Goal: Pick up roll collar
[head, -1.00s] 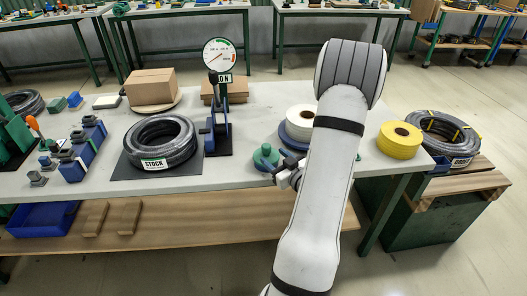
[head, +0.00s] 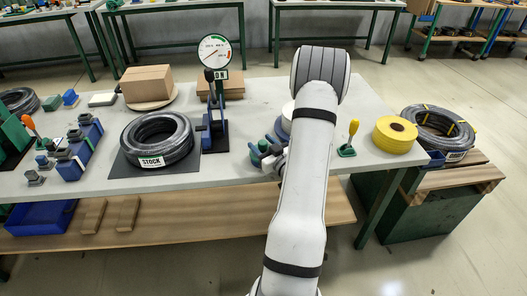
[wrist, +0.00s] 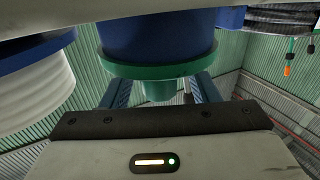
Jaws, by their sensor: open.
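My gripper (wrist: 160,92) is open, with one blue finger on each side of the stub. I cannot tell whether the fingers touch it. In the head view my gripper (head: 273,163) is right at the collar, mostly hidden behind my wrist.
A white roll (head: 287,110) on a blue base is mostly behind my arm; it also shows close at left in the wrist view (wrist: 30,88). A yellow-handled tool (head: 352,132) and a yellow roll (head: 395,134) stand to the right. A black hose coil (head: 157,140) and gauge stand (head: 215,130) are left.

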